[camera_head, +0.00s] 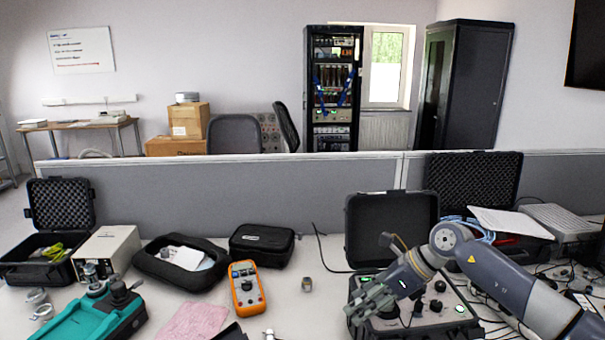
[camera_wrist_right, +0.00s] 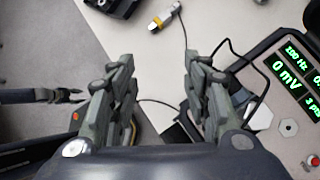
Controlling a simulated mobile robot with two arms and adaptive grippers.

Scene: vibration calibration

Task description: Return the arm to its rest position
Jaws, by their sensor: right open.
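My right gripper (camera_head: 368,302) is at the lower middle right in the head view, its arm coming in from the right. It appears over the left part of the open-cased calibrator (camera_head: 462,309). In the right wrist view the two fingers of the right gripper (camera_wrist_right: 158,98) stand wide apart, with bare table and a thin dark cable between them and nothing held. The calibrator's lit display (camera_wrist_right: 290,72) shows at the right there, reading 0 mV. My left gripper does not show in the head view.
An orange multimeter (camera_head: 247,288), a small metal block (camera_head: 307,285), a black pouch (camera_head: 262,244) and a teal device (camera_head: 95,318) lie left of the gripper. Cables clutter the right side. A grey partition (camera_head: 250,196) closes the back. Some table around the small block is bare.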

